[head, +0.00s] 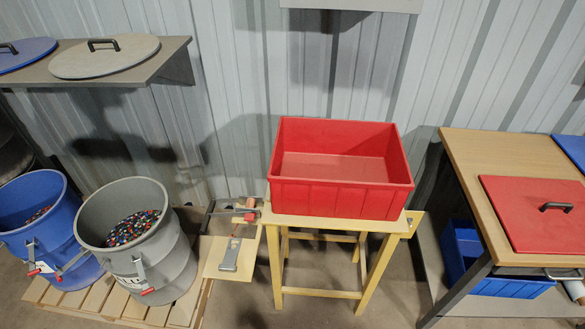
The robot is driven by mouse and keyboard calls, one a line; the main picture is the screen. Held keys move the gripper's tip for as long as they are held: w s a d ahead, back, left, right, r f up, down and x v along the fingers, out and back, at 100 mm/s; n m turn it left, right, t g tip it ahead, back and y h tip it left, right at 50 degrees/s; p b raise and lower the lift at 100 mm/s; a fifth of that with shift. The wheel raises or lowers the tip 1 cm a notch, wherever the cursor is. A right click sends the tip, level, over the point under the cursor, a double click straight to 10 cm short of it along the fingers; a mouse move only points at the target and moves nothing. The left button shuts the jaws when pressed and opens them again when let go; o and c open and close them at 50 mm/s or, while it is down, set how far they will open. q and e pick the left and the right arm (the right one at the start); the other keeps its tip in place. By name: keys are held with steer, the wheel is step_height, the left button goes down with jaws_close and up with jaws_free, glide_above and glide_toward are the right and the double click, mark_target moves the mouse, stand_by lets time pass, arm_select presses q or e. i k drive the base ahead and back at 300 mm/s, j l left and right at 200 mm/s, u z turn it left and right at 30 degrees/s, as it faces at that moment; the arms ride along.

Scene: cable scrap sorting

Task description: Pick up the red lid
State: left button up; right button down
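The red lid (540,216) lies flat on the wooden-topped table (468,160) at the right of the head view. It is rectangular, and its right part is cut off by the picture edge. A black bar handle (556,207) stands up from its top. Nothing covers the part of the lid that shows. Neither of my grippers is in view.
An open red bin (342,198) stands on a wooden stand (320,292) left of the table. A blue bin (500,287) sits under the table. A grey drum (165,255) and blue drum (42,235) stand at left. A shelf (160,67) holds round lids.

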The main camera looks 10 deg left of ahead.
mark_target(536, 216)
steer(key=z, duration=1.45)
steer(key=i+l+u, duration=0.5)
steer(key=i, duration=0.15)
steer(key=i+j, duration=0.05)
steer(key=j, duration=0.05)
